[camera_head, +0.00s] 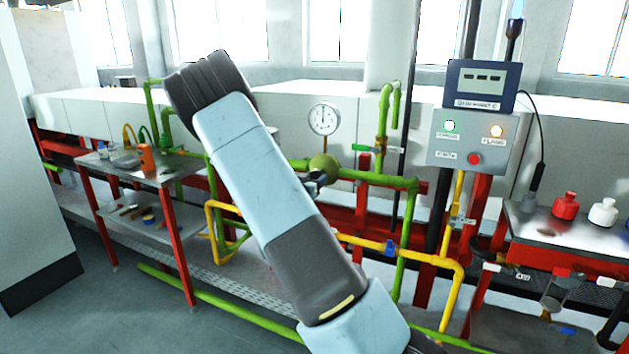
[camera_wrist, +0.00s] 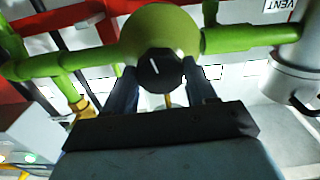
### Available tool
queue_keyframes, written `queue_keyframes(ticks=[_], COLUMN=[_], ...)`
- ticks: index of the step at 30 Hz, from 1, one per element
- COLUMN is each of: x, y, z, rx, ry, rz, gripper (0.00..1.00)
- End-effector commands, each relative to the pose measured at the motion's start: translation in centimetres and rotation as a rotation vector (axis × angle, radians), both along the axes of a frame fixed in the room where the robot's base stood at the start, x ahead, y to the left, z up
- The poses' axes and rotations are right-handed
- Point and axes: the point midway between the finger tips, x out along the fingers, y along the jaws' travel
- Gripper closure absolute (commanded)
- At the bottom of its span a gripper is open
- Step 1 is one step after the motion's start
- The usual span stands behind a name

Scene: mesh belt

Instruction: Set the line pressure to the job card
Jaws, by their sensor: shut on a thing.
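A round green regulator body (camera_head: 323,165) sits on the green pipe run; in the wrist view it is a green ball (camera_wrist: 165,30). A black knob (camera_wrist: 160,70) with a white pointer line is on its front. My gripper (camera_head: 318,182) is at the regulator, and in the wrist view its two dark fingers (camera_wrist: 163,88) stand on either side of the knob, shut on it. A round white pressure gauge (camera_head: 323,118) stands above the regulator, its dark needle pointing roughly up; the scale is too small to read. I cannot make out a job card.
A grey control box (camera_head: 472,140) with lit lamps and a red button is at the right, below a dark display (camera_head: 483,84). Green and yellow pipes (camera_head: 455,300) run around the regulator.

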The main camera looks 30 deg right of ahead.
Motion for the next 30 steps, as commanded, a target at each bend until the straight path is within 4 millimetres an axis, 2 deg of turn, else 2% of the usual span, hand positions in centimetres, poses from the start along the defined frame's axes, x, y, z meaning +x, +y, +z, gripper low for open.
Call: queue_keyframes(ticks=[30], x=[0.37], y=[0.6], z=[0.02], rx=[-0.36], ry=[0.457], rz=[0.01], gripper=[0.75])
